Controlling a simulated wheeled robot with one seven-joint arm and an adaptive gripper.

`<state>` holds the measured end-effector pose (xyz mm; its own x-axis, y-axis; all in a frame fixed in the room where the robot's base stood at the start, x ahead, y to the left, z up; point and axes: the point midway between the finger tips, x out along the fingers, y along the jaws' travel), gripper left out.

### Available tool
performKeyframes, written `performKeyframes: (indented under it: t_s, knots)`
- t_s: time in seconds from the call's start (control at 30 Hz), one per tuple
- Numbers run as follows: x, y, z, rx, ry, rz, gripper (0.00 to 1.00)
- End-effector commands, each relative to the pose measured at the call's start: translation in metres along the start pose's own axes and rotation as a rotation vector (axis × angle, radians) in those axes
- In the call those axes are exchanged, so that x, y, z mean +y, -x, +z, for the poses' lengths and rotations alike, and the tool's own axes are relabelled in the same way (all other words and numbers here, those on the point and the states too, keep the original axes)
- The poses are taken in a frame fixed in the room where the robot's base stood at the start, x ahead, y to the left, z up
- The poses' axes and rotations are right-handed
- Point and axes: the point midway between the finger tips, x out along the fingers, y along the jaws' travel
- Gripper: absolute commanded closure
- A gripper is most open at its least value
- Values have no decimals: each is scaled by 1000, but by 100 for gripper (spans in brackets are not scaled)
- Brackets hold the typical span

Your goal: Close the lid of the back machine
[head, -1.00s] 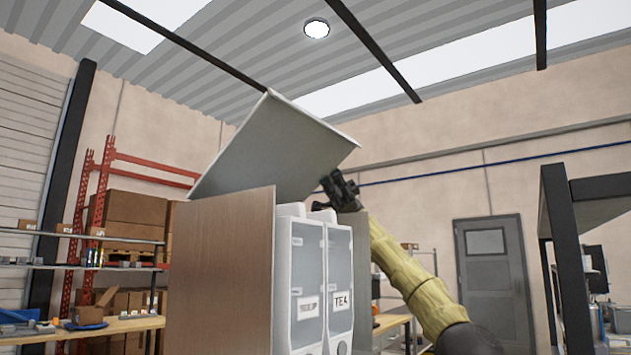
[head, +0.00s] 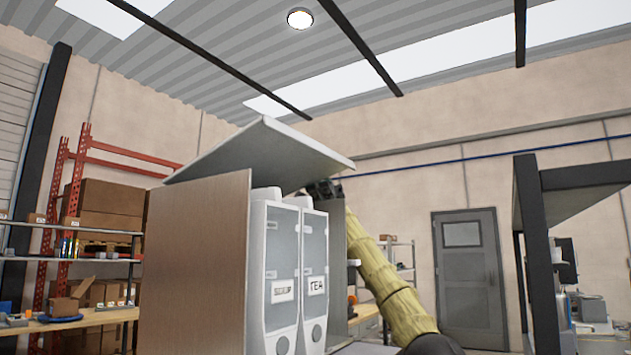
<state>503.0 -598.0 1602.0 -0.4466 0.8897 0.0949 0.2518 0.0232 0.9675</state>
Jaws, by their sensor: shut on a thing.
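The lid (head: 262,152) is a flat grey panel, tilted and partly raised above a wood-sided cabinet (head: 197,262). Two white dispensers stand side by side inside it: one with a blurred label (head: 275,265) and one labelled TEA (head: 314,265). I cannot tell from this view which machine counts as the back one. My gripper (head: 322,188) is at the lid's right side, just under its lower right edge, and shut on the lid there. Its fingertips are partly hidden by the lid.
Shelving with cardboard boxes (head: 108,210) and a wooden bench (head: 85,320) are at the left. A grey door (head: 468,270) is in the back wall. A dark frame (head: 540,250) stands at the right. Open space shows above the lid.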

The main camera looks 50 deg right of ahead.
Motion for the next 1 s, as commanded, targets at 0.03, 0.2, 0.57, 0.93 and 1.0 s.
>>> performKeyframes:
  t_s: [0.03, 0.2, 0.57, 0.93, 1.0]
  knots:
    - [-1, 1, 0, 0, 0, 3, 100]
    - [0, 1, 0, 2, 1, 2, 82]
    - [1, -1, 0, 1, 0, 1, 67]
    - [8, -7, 0, 0, 0, -2, 92]
    - [15, -8, -1, 0, 0, -3, 100]
